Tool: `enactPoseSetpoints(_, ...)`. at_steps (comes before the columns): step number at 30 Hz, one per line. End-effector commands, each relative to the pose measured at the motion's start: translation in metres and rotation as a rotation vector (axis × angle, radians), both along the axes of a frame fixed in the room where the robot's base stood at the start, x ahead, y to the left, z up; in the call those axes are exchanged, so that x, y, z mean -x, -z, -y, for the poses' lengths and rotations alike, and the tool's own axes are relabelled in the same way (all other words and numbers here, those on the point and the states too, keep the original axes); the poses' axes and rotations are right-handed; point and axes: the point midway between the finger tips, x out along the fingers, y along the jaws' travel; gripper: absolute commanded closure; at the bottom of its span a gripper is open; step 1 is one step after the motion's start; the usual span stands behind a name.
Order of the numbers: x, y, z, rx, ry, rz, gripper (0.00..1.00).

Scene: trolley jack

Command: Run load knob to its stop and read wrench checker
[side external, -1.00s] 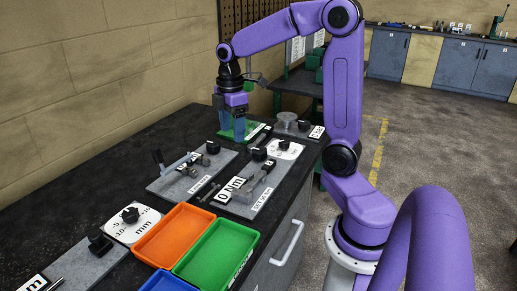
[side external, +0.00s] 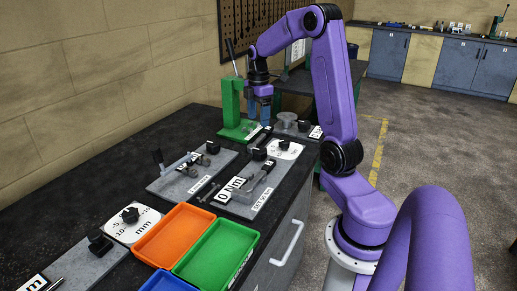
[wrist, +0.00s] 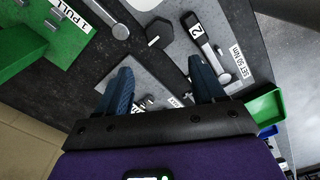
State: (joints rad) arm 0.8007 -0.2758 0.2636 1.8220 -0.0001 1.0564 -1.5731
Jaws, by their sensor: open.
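The wrench checker is a grey plate (side external: 240,208) with a "0 Nm" display (side external: 229,191) and a "SET 50 Nm" label, which also shows in the wrist view (wrist: 234,65). A black knob (side external: 259,154) stands at its far end; I cannot tell for certain that it is the load knob. A black hexagonal knob (wrist: 160,33) shows ahead of my fingers in the wrist view, beside a wrench-like arm marked "2" (wrist: 199,31). My gripper (side external: 258,112) is open and empty, beside the green press, beyond the checker. Its two blue fingers (wrist: 161,68) show apart.
A green press (side external: 232,112) with an upright lever stands at the back. A white dial (side external: 289,150), another fixture plate (side external: 178,188) and a round metal part (side external: 287,119) share the bench. Orange (side external: 172,233) and green (side external: 216,252) trays lie in front.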

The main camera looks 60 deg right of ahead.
Motion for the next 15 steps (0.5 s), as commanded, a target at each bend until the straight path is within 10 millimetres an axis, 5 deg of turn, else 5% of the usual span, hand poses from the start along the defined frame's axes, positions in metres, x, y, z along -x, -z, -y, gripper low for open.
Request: enactPoseSetpoints(15,0.001,0.097,-0.001,-0.002,0.000,-0.003,0.32)
